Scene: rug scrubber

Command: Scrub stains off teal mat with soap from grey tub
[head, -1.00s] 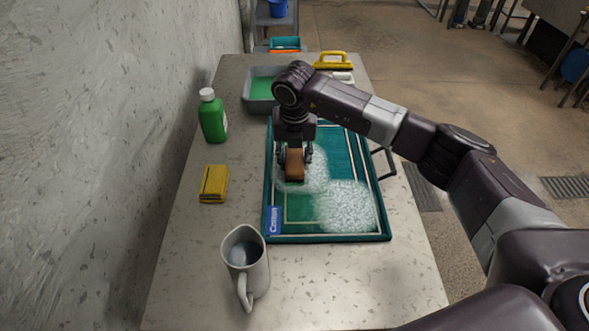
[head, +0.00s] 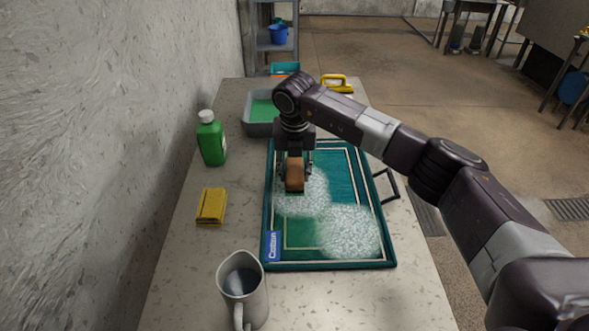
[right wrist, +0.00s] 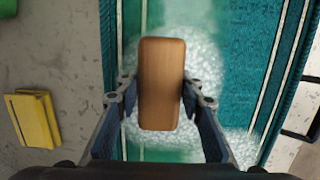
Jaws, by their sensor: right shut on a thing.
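My right gripper (head: 294,177) is shut on a brown wooden-backed brush (head: 294,170), held over the left part of the teal mat. In the right wrist view the brush (right wrist: 161,85) sits between the two fingers with white foam around it. The grey tub (head: 258,128) with green soap stands behind the mat. Any stains under the suds are hidden. My left gripper is out of view.
A green bottle (head: 212,142) and a yellow sponge (head: 211,205) are left of the mat. A grey mug (head: 243,290) stands at the near left. A yellow-handled tool (head: 338,83) lies at the back right. A wall runs close along the table's left side.

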